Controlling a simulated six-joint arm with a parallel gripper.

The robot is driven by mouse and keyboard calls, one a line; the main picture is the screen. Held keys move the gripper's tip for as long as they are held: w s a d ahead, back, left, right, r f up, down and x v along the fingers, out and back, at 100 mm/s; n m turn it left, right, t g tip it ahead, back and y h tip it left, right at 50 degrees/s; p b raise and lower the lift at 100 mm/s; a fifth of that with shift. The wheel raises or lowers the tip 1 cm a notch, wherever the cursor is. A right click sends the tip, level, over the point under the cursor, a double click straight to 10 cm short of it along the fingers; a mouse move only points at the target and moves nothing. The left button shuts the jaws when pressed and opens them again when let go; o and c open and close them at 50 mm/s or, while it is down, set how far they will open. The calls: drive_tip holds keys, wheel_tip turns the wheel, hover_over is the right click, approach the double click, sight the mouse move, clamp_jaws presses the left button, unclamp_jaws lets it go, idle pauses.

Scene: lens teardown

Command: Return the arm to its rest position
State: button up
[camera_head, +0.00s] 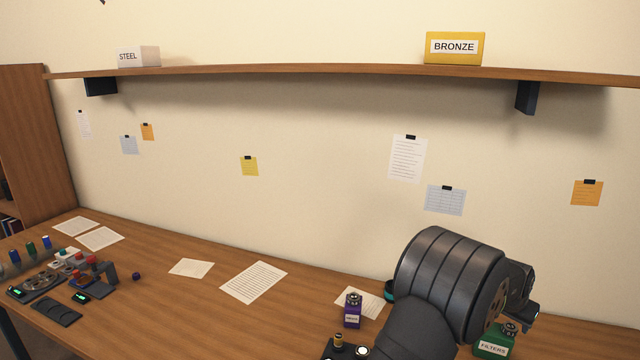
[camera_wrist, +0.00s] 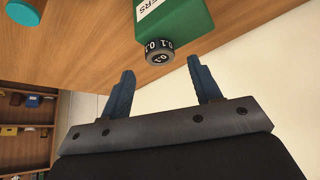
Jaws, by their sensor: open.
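My gripper (camera_wrist: 160,66) is open in the wrist view, its two dark blue fingers apart with nothing between them. Just beyond the fingertips is a green box (camera_wrist: 180,20) with a white label, with a black ring-marked part (camera_wrist: 158,53) reading 0.1 at its end. I see no contact between them. In the head view my dark, thick wrist link stands over the right part of the desk and hides the fingers. The green box, labelled FILTERS (camera_head: 492,350), shows there at lower right, partly behind my arm.
A purple box (camera_head: 352,315) stands left of my arm. A small tool group (camera_head: 75,275) is at the desk's left. Papers (camera_head: 253,282) lie on the wooden desk (camera_head: 170,320), whose middle is mostly clear. A shelf (camera_head: 300,70) above holds STEEL (camera_head: 145,57) and BRONZE (camera_head: 454,60) boxes.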

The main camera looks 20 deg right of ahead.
sight(510, 327)
drive_tip(key=x, duration=0.3)
drive_tip(key=shift+d+f, duration=0.2)
drive_tip(key=shift+f, duration=0.15)
drive_tip(key=shift+r, duration=1.6)
